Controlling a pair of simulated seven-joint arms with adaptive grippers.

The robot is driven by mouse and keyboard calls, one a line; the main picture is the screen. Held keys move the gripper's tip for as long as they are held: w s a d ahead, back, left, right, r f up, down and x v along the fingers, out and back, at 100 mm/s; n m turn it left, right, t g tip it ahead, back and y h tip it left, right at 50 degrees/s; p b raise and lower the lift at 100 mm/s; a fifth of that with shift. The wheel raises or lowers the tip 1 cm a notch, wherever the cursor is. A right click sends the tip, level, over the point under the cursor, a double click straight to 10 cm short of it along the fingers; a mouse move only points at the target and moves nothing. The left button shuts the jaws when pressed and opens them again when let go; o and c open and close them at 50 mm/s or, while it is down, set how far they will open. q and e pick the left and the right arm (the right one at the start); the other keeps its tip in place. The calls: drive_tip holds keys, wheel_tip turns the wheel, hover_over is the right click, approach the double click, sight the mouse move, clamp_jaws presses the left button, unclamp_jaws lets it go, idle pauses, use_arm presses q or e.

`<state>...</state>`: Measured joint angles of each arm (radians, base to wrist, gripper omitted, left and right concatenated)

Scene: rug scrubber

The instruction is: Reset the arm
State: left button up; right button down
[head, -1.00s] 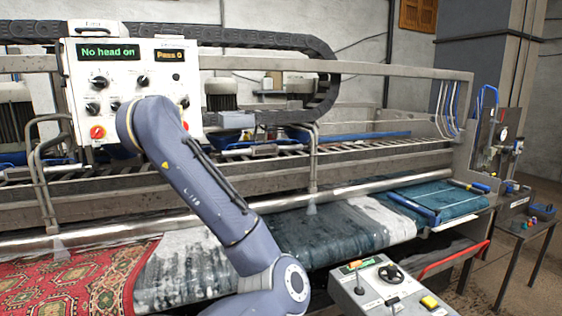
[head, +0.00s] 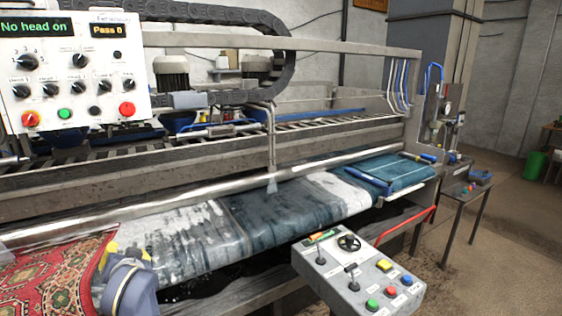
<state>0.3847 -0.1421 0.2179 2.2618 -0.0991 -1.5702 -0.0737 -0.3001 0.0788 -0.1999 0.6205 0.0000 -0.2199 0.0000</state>
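My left arm shows only at the bottom left of the head view. Its blue-grey end, with yellow parts that seem to belong to my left gripper (head: 122,254), is in front of the patterned red rug (head: 48,282). Whether its fingers are apart or together is too unclear to tell, and I see nothing held in it. The rest of that arm is out of frame. My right arm and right gripper are not in view.
The rug-scrubbing machine's control panel (head: 70,72) reads "No head on" and "Pass 0". Wet dark and pale rugs (head: 285,212) lie along the bed below a metal rail. A grey control box (head: 358,275) stands front right.

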use_arm(q)
drive_tip(key=s+d+f+m+g+h, duration=0.1)
drive_tip(key=s+d+f+m, duration=0.1)
drive_tip(key=s+f, duration=0.6)
drive_tip(key=s+d+f+m+g+h, duration=0.15)
drive_tip(key=s+f, duration=0.35)
drive_tip(key=f, duration=0.5)
drive_tip(key=s+d+f+m+g+h, duration=0.1)
drive_tip(key=s+d+f+m, duration=0.15)
drive_tip(key=s+f, duration=0.45)
drive_tip(key=s+d+f+m+g+h, duration=0.1)
drive_tip(key=s+d+f+m, duration=0.2)
drive_tip(key=s, duration=0.8)
drive_tip(key=s+d+f+n+g+h, duration=0.1)
drive_tip(key=d+f, duration=0.2)
drive_tip(key=f, duration=1.3)
drive_tip(key=s+d+f+n+g+h, duration=0.1)
drive_tip(key=d+f+g+h, duration=0.15)
drive_tip(key=f, duration=1.25)
drive_tip(key=s+f+n+g+h, duration=0.1)
drive_tip(key=s+f+n+g, duration=0.1)
drive_tip(key=s+f, duration=1.9)
drive_tip(key=shift+s+d+f+n, duration=0.15)
drive_tip(key=shift+s+f+n, duration=0.2)
drive_tip(key=shift+s, duration=0.45)
